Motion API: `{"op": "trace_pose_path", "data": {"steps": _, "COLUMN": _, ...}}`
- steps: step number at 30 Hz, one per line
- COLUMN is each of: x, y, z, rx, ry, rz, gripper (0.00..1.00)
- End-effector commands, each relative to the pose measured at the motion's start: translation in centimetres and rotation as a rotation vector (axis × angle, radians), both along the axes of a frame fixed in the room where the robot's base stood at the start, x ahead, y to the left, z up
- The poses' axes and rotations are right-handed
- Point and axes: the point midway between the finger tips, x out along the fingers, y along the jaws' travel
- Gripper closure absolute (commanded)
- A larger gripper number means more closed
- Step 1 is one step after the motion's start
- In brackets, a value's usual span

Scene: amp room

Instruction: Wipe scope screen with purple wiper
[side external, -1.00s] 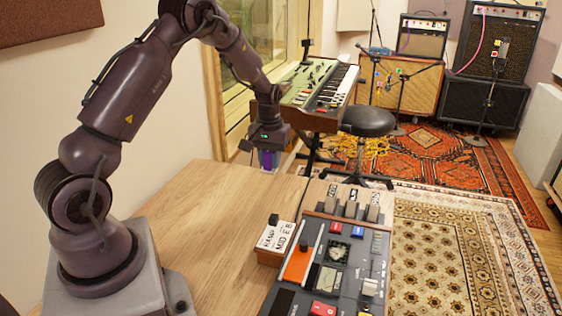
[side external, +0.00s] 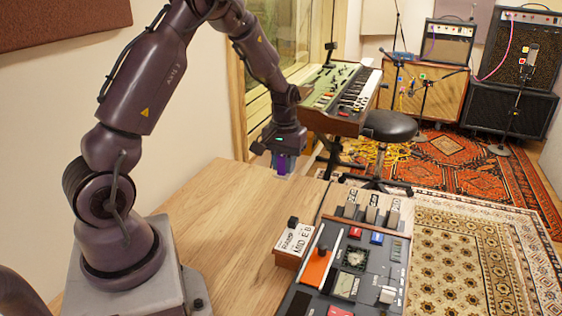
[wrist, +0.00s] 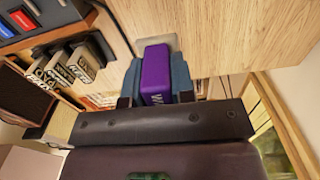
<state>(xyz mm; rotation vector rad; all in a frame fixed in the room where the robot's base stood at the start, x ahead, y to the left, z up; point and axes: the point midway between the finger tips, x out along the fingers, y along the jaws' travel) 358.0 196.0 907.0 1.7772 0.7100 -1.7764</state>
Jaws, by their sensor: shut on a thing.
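My gripper (wrist: 155,88) is shut on the purple wiper (wrist: 155,75), which shows between the two fingers in the wrist view. A pale flat end of the wiper sticks out past the fingertips. In the side view my gripper (side external: 280,165) holds the purple wiper (side external: 279,163) over the far edge of the wooden table, apart from the console. The grey console (side external: 383,268) lies at the front right. A small dark screen with a round pattern, possibly the scope screen (side external: 355,258), is set in its face. A second small display (side external: 346,285) sits below it.
An orange slider panel (side external: 316,266) and a labelled white-topped box (side external: 295,242) stand left of the screen. Several labelled upright blocks (side external: 372,208) line the console's far end. The wooden table (side external: 200,200) is clear to the left. A keyboard (side external: 345,92) and stool stand beyond.

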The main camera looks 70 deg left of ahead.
Motion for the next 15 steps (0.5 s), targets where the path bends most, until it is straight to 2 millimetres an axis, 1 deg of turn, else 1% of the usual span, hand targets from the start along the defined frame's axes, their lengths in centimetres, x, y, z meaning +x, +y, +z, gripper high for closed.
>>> {"op": "trace_pose_path", "data": {"steps": 2, "x": 1.1, "y": -2.1, "z": 0.1, "rx": -0.001, "ry": -0.003, "rz": -0.056, "gripper": 0.96}}
{"op": "trace_pose_path", "data": {"steps": 5, "x": 2.5, "y": -5.7, "z": 0.1, "rx": -0.004, "ry": -0.004, "rz": -0.156, "gripper": 0.96}}
{"op": "trace_pose_path", "data": {"steps": 9, "x": 4.0, "y": -11.8, "z": 0.2, "rx": -0.006, "ry": -0.004, "rz": -0.339, "gripper": 0.96}}
{"op": "trace_pose_path", "data": {"steps": 12, "x": 4.5, "y": -15.9, "z": 0.3, "rx": -0.006, "ry": -0.005, "rz": -0.47, "gripper": 0.96}}
{"op": "trace_pose_path", "data": {"steps": 15, "x": 4.5, "y": -19.1, "z": 0.3, "rx": -0.005, "ry": -0.003, "rz": -0.584, "gripper": 0.96}}
